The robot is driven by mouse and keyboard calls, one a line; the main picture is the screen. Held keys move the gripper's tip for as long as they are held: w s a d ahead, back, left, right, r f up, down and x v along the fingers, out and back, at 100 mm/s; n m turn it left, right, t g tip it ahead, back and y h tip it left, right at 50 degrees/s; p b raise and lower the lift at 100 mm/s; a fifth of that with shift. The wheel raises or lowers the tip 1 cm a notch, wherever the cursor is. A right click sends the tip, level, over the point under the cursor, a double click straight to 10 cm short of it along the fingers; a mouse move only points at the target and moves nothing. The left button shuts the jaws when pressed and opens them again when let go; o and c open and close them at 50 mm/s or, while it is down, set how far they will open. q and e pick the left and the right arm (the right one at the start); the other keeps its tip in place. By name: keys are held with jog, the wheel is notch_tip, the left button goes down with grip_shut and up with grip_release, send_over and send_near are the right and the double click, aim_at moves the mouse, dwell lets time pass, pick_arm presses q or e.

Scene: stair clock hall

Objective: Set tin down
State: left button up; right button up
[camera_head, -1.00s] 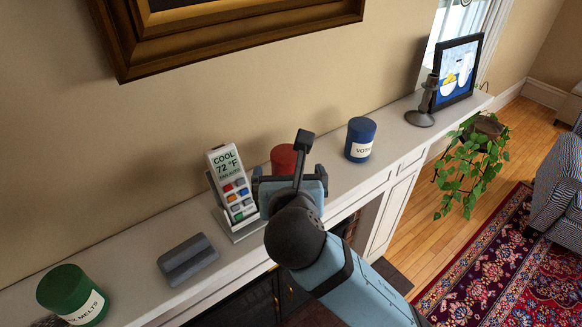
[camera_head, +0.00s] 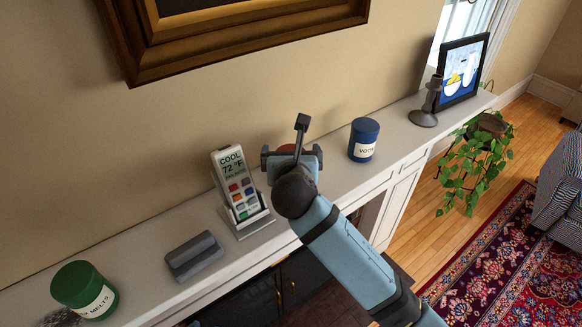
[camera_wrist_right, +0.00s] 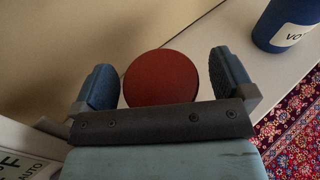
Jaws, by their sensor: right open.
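The red tin (camera_head: 286,148) is on the white mantel shelf, mostly hidden behind my right gripper (camera_head: 291,157) in the head view. In the right wrist view its round red top (camera_wrist_right: 160,78) lies between the two fingers of the right gripper (camera_wrist_right: 164,82). The fingers are open, with a gap visible on each side of the tin. The tin's base is hidden. My left gripper is not in view.
On the mantel (camera_head: 135,245), a thermostat remote in a stand (camera_head: 238,185) is left of the tin and a blue tin (camera_head: 363,139) right. Farther left are a grey block (camera_head: 194,257) and a green tin (camera_head: 85,290). A candlestick (camera_head: 425,112) and framed picture (camera_head: 461,70) stand at the right end.

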jog(key=c, duration=1.2)
